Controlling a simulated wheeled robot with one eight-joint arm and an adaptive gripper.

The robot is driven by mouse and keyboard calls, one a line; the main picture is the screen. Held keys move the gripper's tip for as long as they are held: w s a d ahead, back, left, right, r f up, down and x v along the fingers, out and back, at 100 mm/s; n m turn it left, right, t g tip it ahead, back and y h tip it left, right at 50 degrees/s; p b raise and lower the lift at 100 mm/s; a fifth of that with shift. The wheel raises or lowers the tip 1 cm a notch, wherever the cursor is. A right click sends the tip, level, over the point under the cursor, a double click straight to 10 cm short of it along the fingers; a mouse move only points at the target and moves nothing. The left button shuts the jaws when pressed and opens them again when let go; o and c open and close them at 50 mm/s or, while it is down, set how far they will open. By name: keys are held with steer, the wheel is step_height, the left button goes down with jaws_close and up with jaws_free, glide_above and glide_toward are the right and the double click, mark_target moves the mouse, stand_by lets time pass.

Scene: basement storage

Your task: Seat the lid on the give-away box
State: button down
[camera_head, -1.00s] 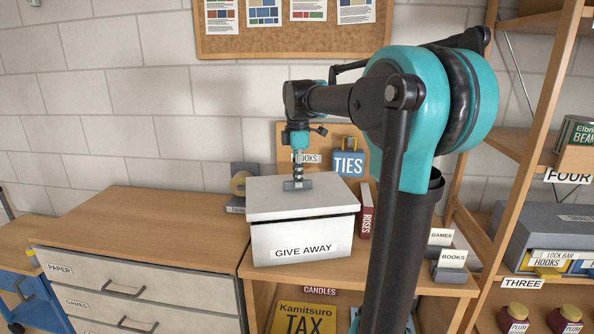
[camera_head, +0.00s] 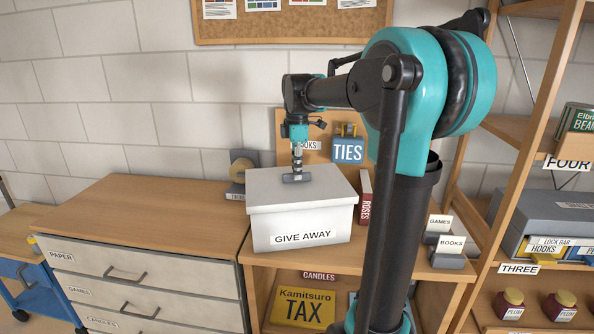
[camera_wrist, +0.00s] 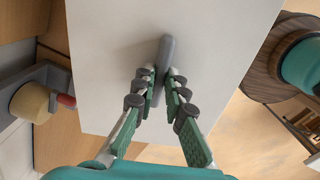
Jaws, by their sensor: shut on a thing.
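The white give-away box (camera_head: 262,232) stands on a wooden shelf unit, its "GIVE AWAY" label facing front. The pale grey-white lid (camera_head: 332,184) lies level over its top, with its rim against the box front and no gap that I can make out there. The lid's back and left edges against the box are hidden. My gripper (camera_head: 297,172) points down at the lid's middle. In the wrist view my gripper (camera_wrist: 160,88) is shut on the grey bar handle (camera_wrist: 166,52) of the lid (camera_wrist: 105,50).
A tape roll on a dispenser (camera_head: 240,170) stands behind left of the box. A blue "TIES" box (camera_head: 348,150) is behind, and a red "ROSES" book (camera_head: 365,195) is close on the right. The drawer cabinet top (camera_head: 140,215) at left is clear.

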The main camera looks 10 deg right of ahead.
steer(key=shift+f, duration=0.8)
stand_by(1.2)
steer(key=c, duration=1.5)
jaws_free()
steer(key=shift+r, duration=0.1)
steer(key=shift+r, duration=3.45)
